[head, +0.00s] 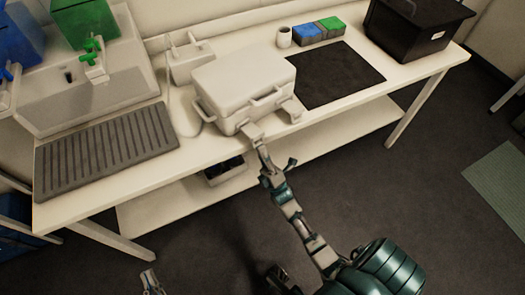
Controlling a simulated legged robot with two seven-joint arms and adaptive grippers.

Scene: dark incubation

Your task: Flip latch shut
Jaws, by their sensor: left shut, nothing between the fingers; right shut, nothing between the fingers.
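A white case (240,86) sits on the white table with its lid down. A handle (266,99) shows on its front side. Pale latch-like parts show near its front corners, one at the left (205,109) and one at the right (291,110); their exact position is too small to tell. My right gripper (253,133) is shut and empty at the lower front of the case, close to the table edge. I cannot tell whether it touches the case. My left gripper (149,274) is shut and empty, low at the bottom edge, far from the case.
A dark mat (334,75) lies right of the case, with a black bin (415,32) beyond it. A cup (284,38) and blue and green boxes (318,33) stand behind. A ribbed drain board (105,140) and sink (90,100) are at left. A shelf (340,126) runs below.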

